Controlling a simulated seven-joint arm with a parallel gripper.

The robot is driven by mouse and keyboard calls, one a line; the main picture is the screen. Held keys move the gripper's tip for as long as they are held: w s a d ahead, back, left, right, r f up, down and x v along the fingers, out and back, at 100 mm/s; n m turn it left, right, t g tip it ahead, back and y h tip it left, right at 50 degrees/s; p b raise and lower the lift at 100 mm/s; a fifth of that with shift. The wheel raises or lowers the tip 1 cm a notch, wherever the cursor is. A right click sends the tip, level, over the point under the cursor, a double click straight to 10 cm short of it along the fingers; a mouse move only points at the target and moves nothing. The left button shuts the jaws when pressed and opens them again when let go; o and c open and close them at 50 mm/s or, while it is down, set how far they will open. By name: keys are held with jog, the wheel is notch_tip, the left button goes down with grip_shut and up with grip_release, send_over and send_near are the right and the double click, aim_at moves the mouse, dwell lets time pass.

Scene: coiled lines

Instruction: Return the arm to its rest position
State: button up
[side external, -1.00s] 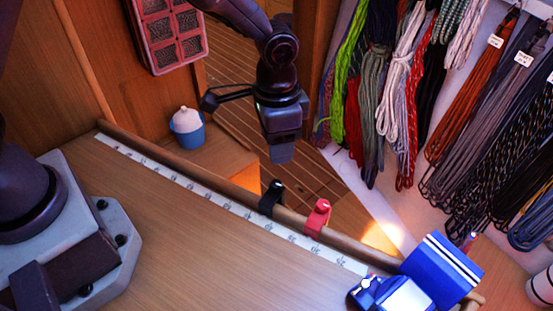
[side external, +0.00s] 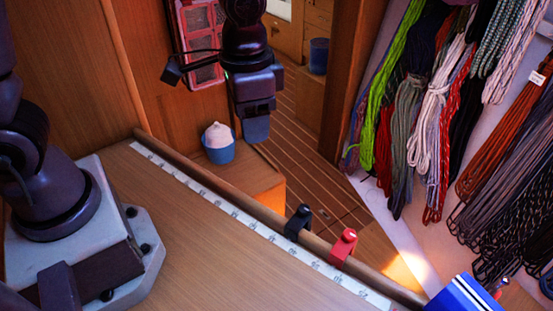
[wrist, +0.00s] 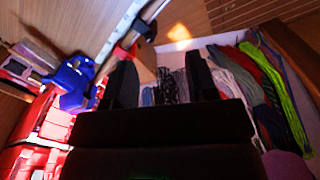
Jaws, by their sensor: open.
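My gripper (side external: 256,128) hangs in the air in the side external view, pointing down, just right of a blue tub with a white top (side external: 219,146). It is beyond the wooden bench (side external: 215,255) and clear of it. In the wrist view my gripper (wrist: 162,76) shows its two dark fingers apart, with nothing between them. Coiled lines show behind them, out of reach of the fingers.
Coiled lines (side external: 435,110) hang on the right wall. A wooden rail (side external: 225,195) edges the bench, carrying a black clip (side external: 297,222) and a red clip (side external: 343,244). A blue box (side external: 462,297) stands at lower right. The bench middle is clear.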

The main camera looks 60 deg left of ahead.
jog(key=s+a+r+n+t, duration=0.3)
jog(key=s+a+r+t, duration=0.2)
jog(key=s+a+r, duration=0.3)
jog(key=shift+s+a+r+n, duration=0.15)
jog(key=shift+s+r+n, duration=0.25)
jog(key=shift+s+r, duration=1.05)
jog(key=shift+w, duration=0.1)
